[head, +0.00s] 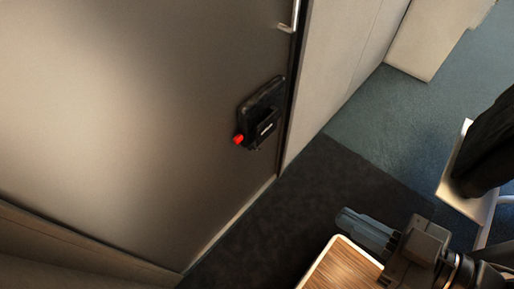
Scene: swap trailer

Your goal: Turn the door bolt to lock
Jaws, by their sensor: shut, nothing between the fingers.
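The door bolt is a black lock box (262,112) on the grey-brown door (130,110), near the door's right edge. A red knob (238,140) sticks out at the box's lower left. I cannot tell from this view whether the bolt is locked. My gripper (345,219) is at the lower right, pointing left, with its fingers shut and nothing between them. It is well apart from the lock, below and to the right of it in the picture.
A metal door handle (294,16) is at the top of the door. A wood-topped surface (342,268) lies beside my gripper at the bottom. A white seat or shelf with a dark thing (488,145) is at the right. Dark and blue-grey floor is clear between.

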